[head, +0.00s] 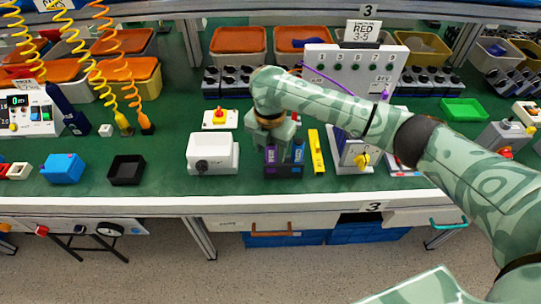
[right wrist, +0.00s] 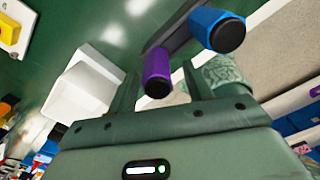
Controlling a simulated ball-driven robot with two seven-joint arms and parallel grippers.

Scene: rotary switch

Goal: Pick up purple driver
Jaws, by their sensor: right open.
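The purple driver (right wrist: 157,72) stands beside a blue driver (right wrist: 217,30) in a dark holder (right wrist: 172,33). In the head view, the purple driver (head: 271,156) is partly covered by my right gripper, with the blue driver (head: 298,153) to its right. My right gripper (right wrist: 157,80) is open, and the purple driver's handle end shows between its two fingers in the right wrist view. I cannot tell whether either finger touches it. In the head view, my right gripper (head: 279,146) is directly above the holder. My left gripper is not in view.
A white box with a black knob (head: 213,153) stands just left of the holder. A yellow level (head: 316,151) lies to its right, then a panel with a yellow knob (head: 352,153). A black tray (head: 127,170) and a blue box (head: 63,168) sit further left on the green bench.

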